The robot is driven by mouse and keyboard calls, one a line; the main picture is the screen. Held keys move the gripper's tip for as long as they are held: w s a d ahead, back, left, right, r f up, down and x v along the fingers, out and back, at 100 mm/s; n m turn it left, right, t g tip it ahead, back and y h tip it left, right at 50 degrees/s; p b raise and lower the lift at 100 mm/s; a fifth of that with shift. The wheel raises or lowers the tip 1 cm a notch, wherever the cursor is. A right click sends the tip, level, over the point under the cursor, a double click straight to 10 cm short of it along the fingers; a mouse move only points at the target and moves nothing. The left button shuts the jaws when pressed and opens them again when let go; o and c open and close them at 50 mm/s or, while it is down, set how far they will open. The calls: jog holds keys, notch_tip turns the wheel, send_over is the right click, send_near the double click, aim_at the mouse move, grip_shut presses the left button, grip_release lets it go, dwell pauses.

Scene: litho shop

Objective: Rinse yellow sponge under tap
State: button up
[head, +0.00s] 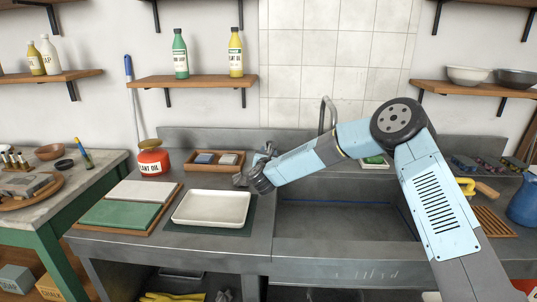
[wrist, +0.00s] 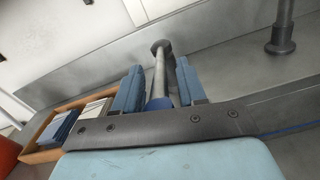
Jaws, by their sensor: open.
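My gripper (head: 264,158) is at the back left of the sink in the head view. In the wrist view its two blue finger pads (wrist: 159,78) stand open on either side of a metal post (wrist: 159,65) with a blue band low on it. I cannot tell whether they touch it. The tap (head: 325,108) rises behind the sink (head: 335,222), its lower part hidden by my arm. A second metal post (wrist: 283,28) shows in the wrist view. A yellow item (head: 466,186) lies right of the sink, partly behind my arm; I cannot tell whether it is the sponge.
Left of the sink are a white tray (head: 212,222), a green board (head: 118,217), a red plant oil tin (head: 152,162) and a wooden box (head: 214,167) of blocks. A blue jug (head: 524,203) stands far right.

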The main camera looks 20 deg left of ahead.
grip_shut()
dwell(0.4)
